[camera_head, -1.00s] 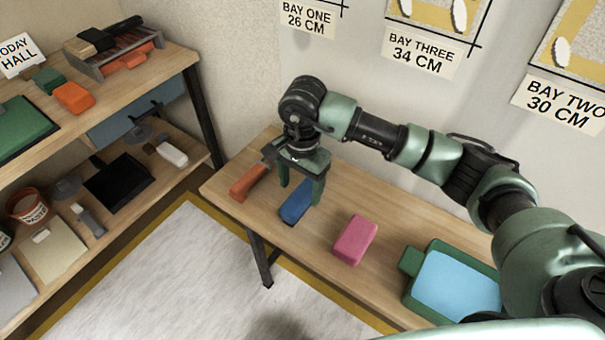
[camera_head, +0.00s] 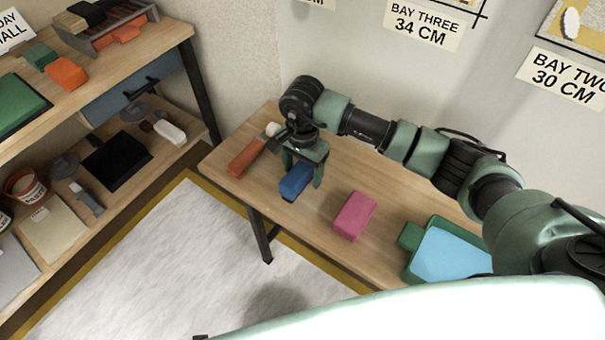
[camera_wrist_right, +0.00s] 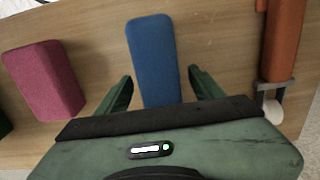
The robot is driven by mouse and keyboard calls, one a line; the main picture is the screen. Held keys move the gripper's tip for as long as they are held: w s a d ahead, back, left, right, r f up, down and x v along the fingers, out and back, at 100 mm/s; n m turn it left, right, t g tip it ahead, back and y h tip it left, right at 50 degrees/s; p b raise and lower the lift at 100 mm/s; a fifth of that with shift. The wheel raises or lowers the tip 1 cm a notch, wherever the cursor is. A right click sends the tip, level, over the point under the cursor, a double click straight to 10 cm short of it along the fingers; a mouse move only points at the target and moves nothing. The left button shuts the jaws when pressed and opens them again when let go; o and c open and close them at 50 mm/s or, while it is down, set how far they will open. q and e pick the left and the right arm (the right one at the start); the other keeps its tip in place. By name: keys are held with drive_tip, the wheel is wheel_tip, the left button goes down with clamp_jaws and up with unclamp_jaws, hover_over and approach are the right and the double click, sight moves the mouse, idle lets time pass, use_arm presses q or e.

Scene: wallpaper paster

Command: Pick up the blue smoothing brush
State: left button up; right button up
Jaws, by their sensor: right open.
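The blue smoothing brush (camera_head: 296,181) lies on the wooden table, between an orange-handled tool and a pink block. It also shows in the right wrist view (camera_wrist_right: 153,55), running away from the gripper. My right gripper (camera_head: 302,176) is open, low over the brush, with one finger on each side of it. In the right wrist view its fingers (camera_wrist_right: 160,78) stand apart with the brush between them and gaps on both sides. The near part of the brush is hidden by the gripper body. My left gripper is not in view.
The orange-handled tool (camera_head: 245,158) lies close on the left. The pink block (camera_head: 354,215) and a green tray with a light blue inside (camera_head: 450,252) are to the right. The wall stands behind the table (camera_head: 315,222). Shelves (camera_head: 170,58) with tools are at left.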

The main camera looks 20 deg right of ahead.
sight(303, 167)
clamp_jaws()
drive_tip(key=shift+r, duration=0.1)
wheel_tip(303, 167, up, 9)
drive_tip(key=shift+w+f+p, duration=0.1)
drive_tip(key=shift+p, duration=0.2)
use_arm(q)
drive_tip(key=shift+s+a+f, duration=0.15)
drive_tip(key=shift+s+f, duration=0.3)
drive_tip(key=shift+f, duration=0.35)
use_arm(e)
drive_tip(key=shift+r, duration=0.55)
